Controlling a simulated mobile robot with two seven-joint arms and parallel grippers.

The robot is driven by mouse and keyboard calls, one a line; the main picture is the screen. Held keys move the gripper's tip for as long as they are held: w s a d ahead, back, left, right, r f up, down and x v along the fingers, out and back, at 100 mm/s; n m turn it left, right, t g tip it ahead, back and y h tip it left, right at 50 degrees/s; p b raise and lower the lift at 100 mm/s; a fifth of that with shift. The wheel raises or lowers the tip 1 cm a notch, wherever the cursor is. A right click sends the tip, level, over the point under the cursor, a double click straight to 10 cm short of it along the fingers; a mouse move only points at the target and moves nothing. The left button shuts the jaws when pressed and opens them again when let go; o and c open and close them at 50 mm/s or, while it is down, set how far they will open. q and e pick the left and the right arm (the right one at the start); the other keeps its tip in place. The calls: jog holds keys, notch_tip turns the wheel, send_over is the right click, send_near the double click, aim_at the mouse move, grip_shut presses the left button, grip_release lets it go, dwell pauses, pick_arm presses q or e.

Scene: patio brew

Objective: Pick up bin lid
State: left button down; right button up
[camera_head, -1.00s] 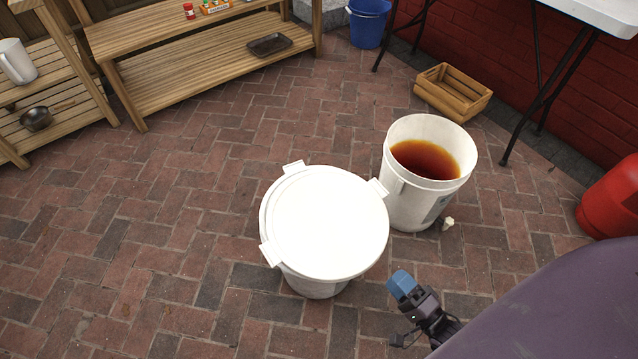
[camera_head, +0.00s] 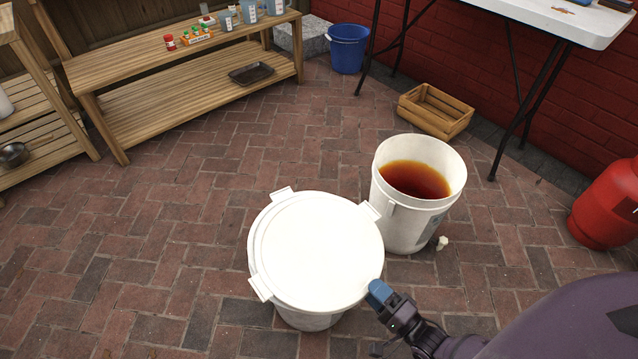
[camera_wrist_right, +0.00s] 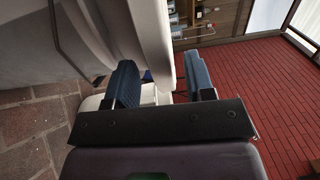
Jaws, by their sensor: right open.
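The white bin lid (camera_head: 315,250) lies flat on a white bin (camera_head: 308,320) standing on the brick floor. It has tabs around its rim and covers the bin top. My right gripper (camera_head: 378,292) is at the lid's right front edge, with its blue fingertips close to the rim. In the right wrist view, the two blue fingers (camera_wrist_right: 163,84) are apart, and the lid (camera_wrist_right: 153,40) edge shows beyond and between them. I cannot tell whether they touch it. My left gripper is not in view.
An open white bucket (camera_head: 400,225) of amber liquid stands close behind the lid's right side. A wooden crate (camera_head: 436,110), a blue bucket (camera_head: 347,50) and a red gas cylinder (camera_head: 604,205) stand farther off. Wooden shelves (camera_head: 180,75) are at the back left. Brick floor at left is clear.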

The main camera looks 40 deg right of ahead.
jog(key=shift+w+a, duration=0.15)
jog(key=shift+w, duration=1.1)
jog(key=shift+c, duration=0.3)
grip_shut()
